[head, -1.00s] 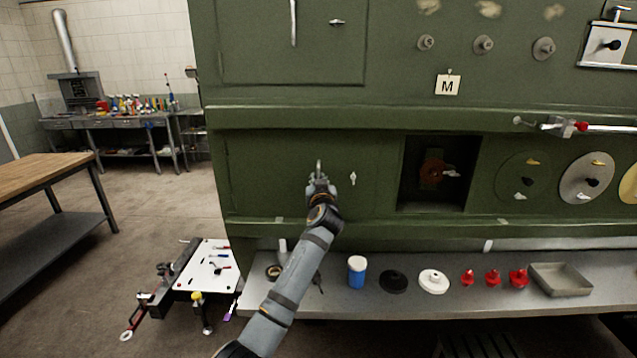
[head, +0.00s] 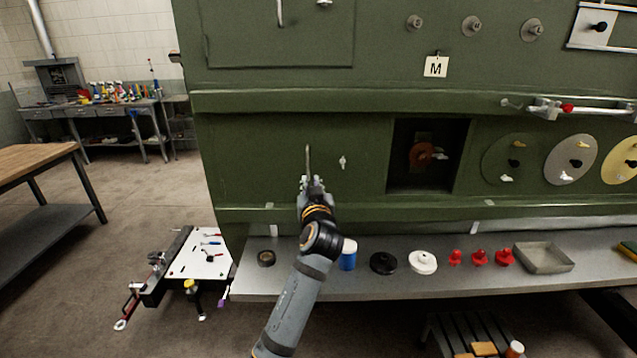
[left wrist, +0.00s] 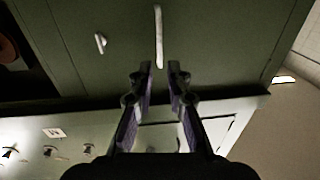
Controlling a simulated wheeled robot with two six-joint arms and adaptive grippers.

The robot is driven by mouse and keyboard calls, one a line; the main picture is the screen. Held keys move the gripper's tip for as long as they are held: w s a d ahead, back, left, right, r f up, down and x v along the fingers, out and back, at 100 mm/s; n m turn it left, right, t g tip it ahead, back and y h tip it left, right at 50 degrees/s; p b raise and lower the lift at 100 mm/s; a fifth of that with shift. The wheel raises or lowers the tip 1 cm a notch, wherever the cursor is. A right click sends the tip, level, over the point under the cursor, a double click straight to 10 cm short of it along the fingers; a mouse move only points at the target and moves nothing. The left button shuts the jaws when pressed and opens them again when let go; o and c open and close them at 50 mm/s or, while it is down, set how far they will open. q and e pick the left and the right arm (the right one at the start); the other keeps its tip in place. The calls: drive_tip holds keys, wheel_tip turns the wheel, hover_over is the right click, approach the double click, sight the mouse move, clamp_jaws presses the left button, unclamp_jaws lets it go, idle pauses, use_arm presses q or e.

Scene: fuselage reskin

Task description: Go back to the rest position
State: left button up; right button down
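My left gripper (head: 312,183) is in front of the lower green panel (head: 262,165), just below a pale vertical handle (head: 308,160). In the left wrist view the two fingers (left wrist: 159,72) stand apart with nothing between them. My left arm reaches up from the bottom of the head view, over the shelf. My right gripper is not in view.
The grey shelf (head: 450,283) below carries a blue jar (head: 348,260), a black disc (head: 383,263), a white disc (head: 423,262), red fittings (head: 480,258) and a grey tray (head: 545,258). A tool cart (head: 200,262) stands at left. A wooden table (head: 35,158) is further left.

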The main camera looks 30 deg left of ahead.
use_arm(q)
drive_tip(key=s+d+f+m+g+h, duration=0.25)
drive_tip(key=s+f, duration=0.35)
drive_tip(key=f, duration=0.4)
drive_tip(key=s+d+f+m+g+h, duration=0.1)
drive_tip(key=s+f+g+h, duration=0.3)
drive_tip(key=f, duration=0.6)
drive_tip(key=s+d+f+m+g+h, duration=0.2)
drive_tip(key=s+d+f, duration=0.3)
drive_tip(key=s, duration=0.5)
drive_tip(key=s+d+f+m+g+h, duration=0.1)
drive_tip(key=s+d+f+m+g, duration=0.15)
drive_tip(key=s+f, duration=0.55)
drive_tip(key=s+a+f+g, duration=0.1)
drive_tip(key=s+f, duration=0.1)
drive_tip(key=f, duration=0.9)
drive_tip(key=s+a+f, duration=0.1)
drive_tip(key=f, duration=1.1)
drive_tip(key=s+f+g, duration=0.1)
drive_tip(key=s+f, duration=1.7)
drive_tip(key=s, duration=0.2)
drive_tip(key=shift+s+a+f, duration=0.15)
drive_tip(key=shift+a+f, duration=0.05)
drive_tip(key=shift+a, duration=0.25)
